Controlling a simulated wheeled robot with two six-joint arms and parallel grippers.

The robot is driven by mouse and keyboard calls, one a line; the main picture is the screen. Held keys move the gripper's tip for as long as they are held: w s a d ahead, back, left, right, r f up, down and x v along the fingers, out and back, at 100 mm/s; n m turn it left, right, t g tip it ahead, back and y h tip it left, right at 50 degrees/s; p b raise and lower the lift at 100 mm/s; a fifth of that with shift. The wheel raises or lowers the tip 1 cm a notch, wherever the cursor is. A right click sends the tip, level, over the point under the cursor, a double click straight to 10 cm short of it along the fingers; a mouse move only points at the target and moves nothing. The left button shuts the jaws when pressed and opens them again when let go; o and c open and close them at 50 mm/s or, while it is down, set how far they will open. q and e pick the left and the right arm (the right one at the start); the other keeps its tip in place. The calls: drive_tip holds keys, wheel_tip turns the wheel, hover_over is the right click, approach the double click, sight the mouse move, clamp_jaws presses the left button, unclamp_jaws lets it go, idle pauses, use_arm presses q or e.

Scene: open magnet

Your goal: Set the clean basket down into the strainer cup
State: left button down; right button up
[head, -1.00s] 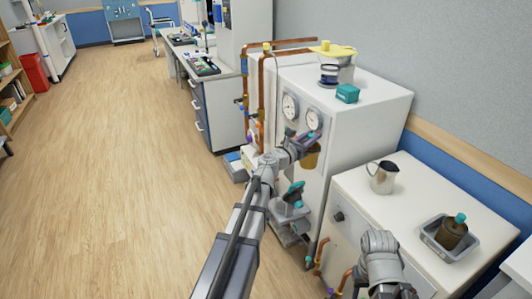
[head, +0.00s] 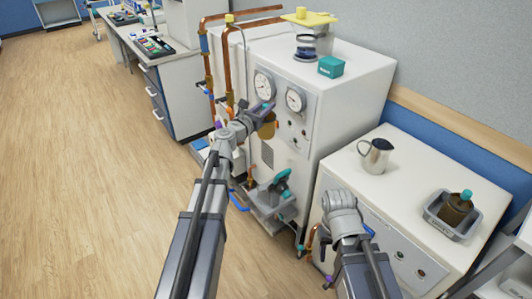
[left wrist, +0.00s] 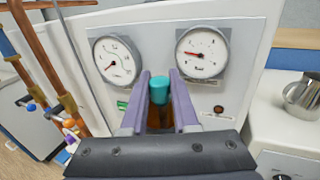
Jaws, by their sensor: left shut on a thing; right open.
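My left gripper (head: 262,112) is shut on the clean basket, a golden-brown piece (head: 268,129) with a teal knob. In the left wrist view the teal knob (left wrist: 160,90) sits between the two purple fingers, and the basket body below is mostly hidden. The gripper holds it in front of the white cabinet's gauges. A grey fitting (head: 270,198) with a teal handle sits low on the cabinet front; it may hold the strainer cup, but I cannot tell. My right arm's wrist shows over the lower cabinet's front; its jaws are hidden.
A dark brown basket with a teal knob (head: 457,208) stands in a grey tray (head: 434,217) on the lower cabinet. A metal jug (head: 375,157) stands nearby. A teal box (head: 331,67) and a yellow-topped item (head: 308,18) are on the tall cabinet. Copper pipes (head: 207,70) rise at its left.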

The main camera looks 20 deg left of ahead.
wheel_tip(320, 180, down, 19)
drive_tip(key=b, duration=1.7)
drive_tip(key=shift+f+b, duration=0.2)
drive_tip(key=shift+b, duration=0.2)
drive_tip(key=shift+f, duration=0.1)
wheel_tip(320, 180, down, 10)
drive_tip(key=b, duration=1)
wheel_tip(320, 180, down, 6)
drive_tip(key=b, duration=0.6)
drive_tip(key=shift+f+b, duration=0.25)
drive_tip(key=shift+b, duration=0.1)
idle(2.1)
